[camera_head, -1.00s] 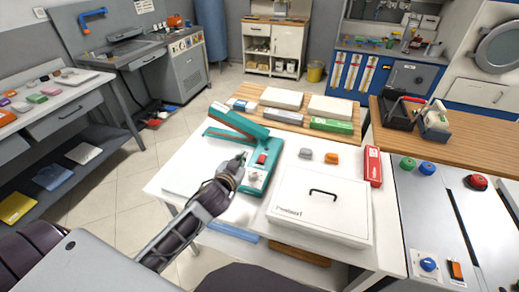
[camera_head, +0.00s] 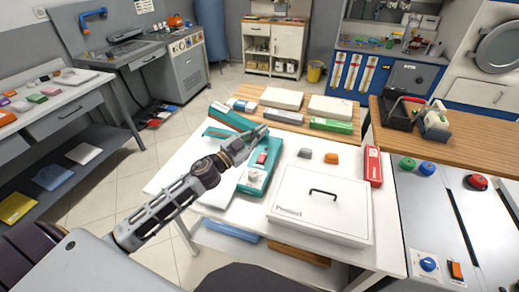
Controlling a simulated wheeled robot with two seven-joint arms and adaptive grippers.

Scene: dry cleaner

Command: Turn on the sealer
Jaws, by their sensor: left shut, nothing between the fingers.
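The sealer is a teal device on the white table, its body (camera_head: 254,183) near the table's middle and its long arm (camera_head: 230,116) slanting up to the left. A red switch (camera_head: 262,158) sits on the body beside a pale round knob. My left gripper (camera_head: 262,132) is shut and empty. In the picture it sits just above the red switch, in front of part of the sealer's arm. I cannot tell whether it touches the sealer. My left forearm hides part of the sealer's left side. My right gripper is out of view.
A white lidded box (camera_head: 320,208) with a black handle stands right of the sealer. A grey block (camera_head: 305,153), an orange block (camera_head: 331,158) and a red box (camera_head: 373,166) lie nearby. A wooden table (camera_head: 290,120) with white and green boxes stands behind.

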